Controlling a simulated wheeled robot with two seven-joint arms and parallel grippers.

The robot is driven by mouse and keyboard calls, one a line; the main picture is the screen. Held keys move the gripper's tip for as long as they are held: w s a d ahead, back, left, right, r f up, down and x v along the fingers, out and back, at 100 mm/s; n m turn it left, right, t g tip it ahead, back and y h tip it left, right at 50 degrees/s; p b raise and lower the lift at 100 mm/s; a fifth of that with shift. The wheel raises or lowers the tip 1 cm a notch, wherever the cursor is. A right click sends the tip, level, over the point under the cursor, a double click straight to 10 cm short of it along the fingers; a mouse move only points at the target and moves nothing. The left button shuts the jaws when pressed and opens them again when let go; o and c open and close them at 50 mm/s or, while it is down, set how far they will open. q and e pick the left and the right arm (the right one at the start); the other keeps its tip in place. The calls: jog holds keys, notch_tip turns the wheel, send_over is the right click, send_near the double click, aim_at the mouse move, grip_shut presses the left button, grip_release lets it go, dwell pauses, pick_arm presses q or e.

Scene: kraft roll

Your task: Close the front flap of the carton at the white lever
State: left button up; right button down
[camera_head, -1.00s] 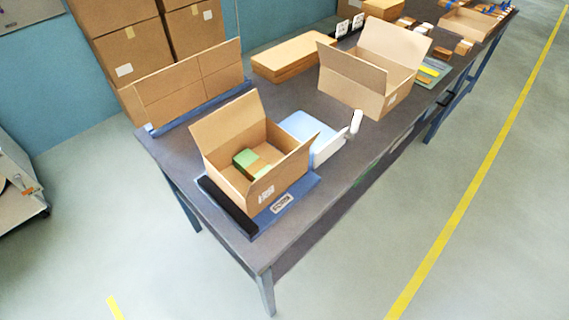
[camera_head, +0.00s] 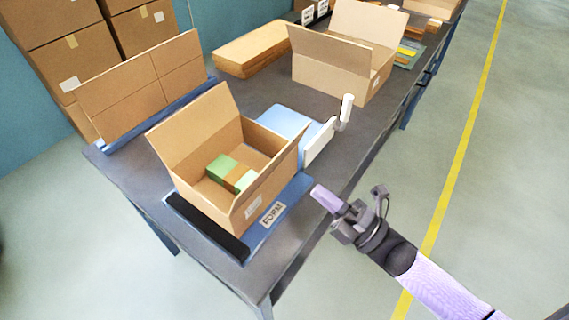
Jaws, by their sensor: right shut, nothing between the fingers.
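The open brown carton (camera_head: 277,192) stands on a blue board with a FORM label (camera_head: 272,214), near the table's front edge. Its large back flap (camera_head: 190,130) stands up, leaning outward. Its front side, with a white label, faces me; I cannot tell the front flap clearly from the front wall. Green and brown blocks (camera_head: 222,168) lie inside. The white lever (camera_head: 345,110) stands upright by a white block, right of the carton. My right gripper (camera_head: 326,198) is shut and empty, right of the carton and apart from it. My left gripper is not in view.
A second open carton (camera_head: 368,85) stands farther back on the grey table (camera_head: 140,178). Flat brown cardboard (camera_head: 262,50) lies behind. A tall cardboard panel (camera_head: 140,85) stands at the table's left. A black bar (camera_head: 205,228) edges the board. Floor on the right is clear.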

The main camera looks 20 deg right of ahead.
aim_at(277, 158)
jog(key=x, duration=0.6)
jog(key=shift+w+a+r, duration=0.15)
jog(key=shift+w, duration=0.1)
jog(key=shift+w+a+r, duration=0.2)
jog(key=shift+w+a, duration=0.2)
jog(key=shift+w, duration=0.15)
